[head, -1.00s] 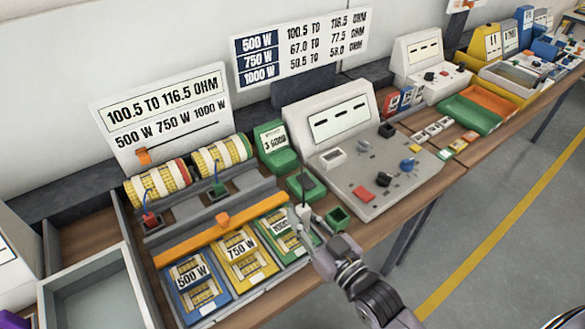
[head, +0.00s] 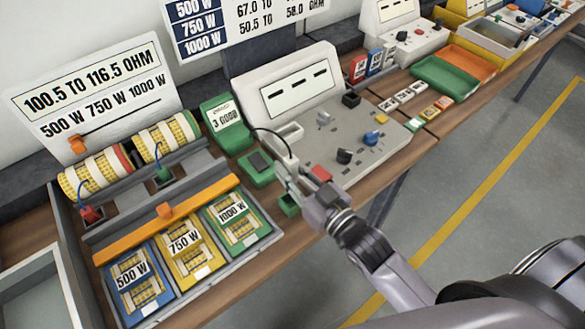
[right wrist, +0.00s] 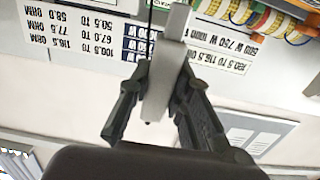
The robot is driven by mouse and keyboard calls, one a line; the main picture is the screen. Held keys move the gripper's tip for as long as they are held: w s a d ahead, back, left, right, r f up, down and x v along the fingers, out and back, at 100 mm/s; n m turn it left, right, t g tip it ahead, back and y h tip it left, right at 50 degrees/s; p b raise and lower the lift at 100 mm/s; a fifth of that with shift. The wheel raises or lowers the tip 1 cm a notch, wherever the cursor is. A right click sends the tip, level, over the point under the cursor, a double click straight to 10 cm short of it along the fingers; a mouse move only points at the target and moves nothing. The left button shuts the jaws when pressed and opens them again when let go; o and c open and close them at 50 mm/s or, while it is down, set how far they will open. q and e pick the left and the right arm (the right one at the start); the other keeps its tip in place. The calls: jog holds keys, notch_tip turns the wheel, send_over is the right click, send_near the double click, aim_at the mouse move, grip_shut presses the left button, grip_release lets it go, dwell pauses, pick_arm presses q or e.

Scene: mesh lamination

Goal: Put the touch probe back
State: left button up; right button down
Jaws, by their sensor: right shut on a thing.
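My right gripper (head: 287,178) is shut on the touch probe (head: 290,163), a pale, slim body with a thin black cable running from its upper end. In the right wrist view the probe (right wrist: 165,80) sits between the two dark fingers of the right gripper (right wrist: 160,85). A small green open holder (head: 289,205) stands at the bench's front edge, just below the gripper in the head view. The probe's lower end is hidden by the fingers there, so I cannot tell its gap to the holder. My left gripper is not in view.
The grey console (head: 380,133) with knobs and a red button stands right beside the gripper. The tray with blue, yellow and green cards (head: 233,222) lies to the left. A green block with a dark pad (head: 257,168) is close behind.

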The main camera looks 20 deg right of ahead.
notch_tip(320, 180, down, 2)
jog(key=shift+b, duration=0.95)
notch_tip(320, 180, down, 2)
jog(key=shift+f+b, duration=0.15)
jog(key=shift+b, duration=1.05)
jog(key=shift+f, duration=0.3)
jog(key=shift+f+b, duration=0.6)
jog(key=shift+f, duration=0.65)
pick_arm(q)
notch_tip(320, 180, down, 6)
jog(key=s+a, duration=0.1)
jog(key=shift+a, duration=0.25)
pick_arm(e)
jog(key=c, duration=1.4)
grip_release()
